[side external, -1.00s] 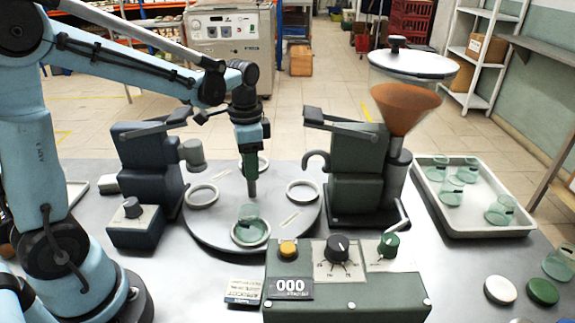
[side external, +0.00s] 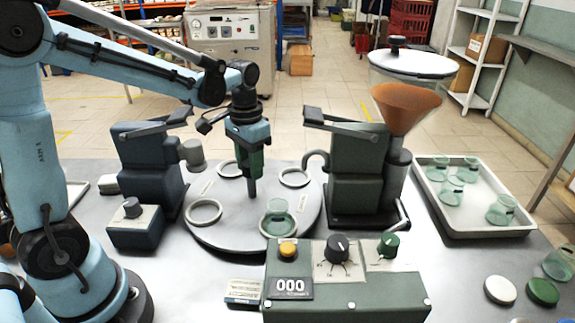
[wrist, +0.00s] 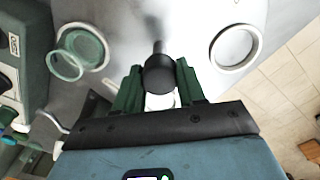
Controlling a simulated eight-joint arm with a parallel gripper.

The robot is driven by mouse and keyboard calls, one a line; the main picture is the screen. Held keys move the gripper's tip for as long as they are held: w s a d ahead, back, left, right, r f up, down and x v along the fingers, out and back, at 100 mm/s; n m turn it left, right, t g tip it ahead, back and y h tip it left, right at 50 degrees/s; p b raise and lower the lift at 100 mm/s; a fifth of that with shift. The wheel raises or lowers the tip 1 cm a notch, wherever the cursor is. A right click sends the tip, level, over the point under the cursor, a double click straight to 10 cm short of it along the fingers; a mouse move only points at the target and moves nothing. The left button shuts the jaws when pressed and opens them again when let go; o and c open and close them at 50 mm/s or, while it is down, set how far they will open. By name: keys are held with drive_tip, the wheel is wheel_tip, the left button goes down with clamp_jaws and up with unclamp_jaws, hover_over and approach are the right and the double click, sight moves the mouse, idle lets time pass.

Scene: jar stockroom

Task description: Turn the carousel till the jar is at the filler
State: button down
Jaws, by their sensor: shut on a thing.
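The round grey carousel (side external: 225,232) lies on the table with several white ring seats around its rim. A greenish glass jar (side external: 277,212) stands in the front seat, right of centre; it also shows in the wrist view (wrist: 80,52). My gripper (side external: 252,190) points down over the carousel's middle. In the wrist view my gripper (wrist: 158,82) is shut on the dark round knob (wrist: 159,72) of the carousel's upright post. The filler (side external: 357,165), with its brown-filled hopper (side external: 408,105), stands at the carousel's right. The jar is apart from the filler's spout.
A dark capping machine (side external: 150,160) stands left of the carousel. A green control box (side external: 345,292) with knobs and a display reading 000 is in front. A white tray (side external: 480,232) holds several glass jars at right. Loose lids (side external: 500,290) lie near the right front.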

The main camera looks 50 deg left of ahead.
drive_tip(key=shift+n, duration=5.7)
drive_tip(key=c, duration=0.7)
unclamp_jaws()
drive_tip(key=shift+o, duration=0.2)
wheel_tip(320, 180, up, 12)
